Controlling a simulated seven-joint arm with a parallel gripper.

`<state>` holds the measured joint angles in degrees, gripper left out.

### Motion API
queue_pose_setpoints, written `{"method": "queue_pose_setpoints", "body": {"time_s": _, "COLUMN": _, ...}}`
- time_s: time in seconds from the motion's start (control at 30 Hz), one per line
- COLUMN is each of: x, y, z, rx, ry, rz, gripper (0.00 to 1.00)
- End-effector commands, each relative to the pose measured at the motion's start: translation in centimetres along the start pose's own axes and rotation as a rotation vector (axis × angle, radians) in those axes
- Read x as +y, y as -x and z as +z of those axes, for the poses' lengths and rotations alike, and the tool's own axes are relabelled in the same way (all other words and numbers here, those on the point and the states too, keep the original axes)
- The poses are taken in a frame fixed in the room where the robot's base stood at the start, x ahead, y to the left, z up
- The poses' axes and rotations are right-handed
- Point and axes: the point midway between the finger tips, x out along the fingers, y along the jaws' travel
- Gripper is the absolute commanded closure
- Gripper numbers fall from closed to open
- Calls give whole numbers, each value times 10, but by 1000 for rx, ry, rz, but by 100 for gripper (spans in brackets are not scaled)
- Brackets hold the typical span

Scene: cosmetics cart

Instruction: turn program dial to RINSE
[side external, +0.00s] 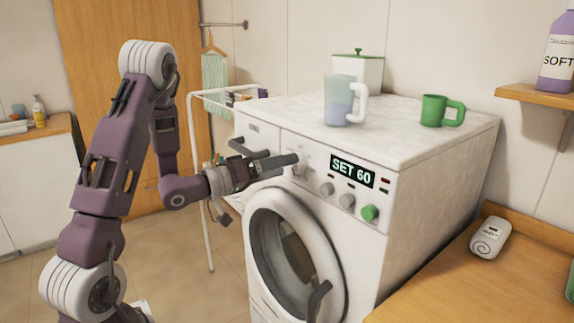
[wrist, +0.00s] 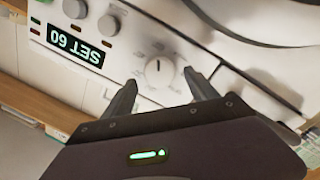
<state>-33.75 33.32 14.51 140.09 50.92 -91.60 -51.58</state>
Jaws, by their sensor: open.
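The program dial (wrist: 159,74) is a round pale knob on the white washing machine's front panel, with a dark pointer mark toward the top of the wrist view. Small labels ring it, too blurred to read. In the side view, the dial (side external: 303,166) is partly hidden by a finger. My gripper (wrist: 161,79) is open, with a dark finger on each side of the dial and visible gaps between. It also shows in the side view (side external: 283,158), close to the panel. The display (side external: 352,172) reads "SET 60"; it appears upside down in the wrist view.
Two grey knobs (side external: 327,189) (side external: 346,201) and a green button (side external: 370,213) sit right of the dial. A pitcher (side external: 339,103) and green mug (side external: 435,111) stand on the machine (side external: 430,180). A drying rack (side external: 207,235) is behind my arm; a wooden counter (side external: 450,290) is at right.

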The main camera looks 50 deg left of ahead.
Motion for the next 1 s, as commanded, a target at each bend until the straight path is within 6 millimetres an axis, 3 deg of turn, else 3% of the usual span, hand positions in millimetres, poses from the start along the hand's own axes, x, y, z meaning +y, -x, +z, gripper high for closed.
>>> {"method": "queue_pose_setpoints", "body": {"time_s": 0.13, "x": 0, "y": -18, "z": 0, "rx": -2, "ry": -3, "rz": -1, "gripper": 33}}
{"method": "queue_pose_setpoints", "body": {"time_s": 0.4, "x": 0, "y": -22, "z": 0, "rx": 0, "ry": -3, "rz": -2, "gripper": 33}}
{"method": "queue_pose_setpoints", "body": {"time_s": 0.73, "x": 0, "y": -22, "z": 0, "rx": 0, "ry": -4, "rz": -2, "gripper": 95}}
{"method": "queue_pose_setpoints", "body": {"time_s": 1.0, "x": 0, "y": -22, "z": 0, "rx": -2, "ry": -39, "rz": -3, "gripper": 95}}
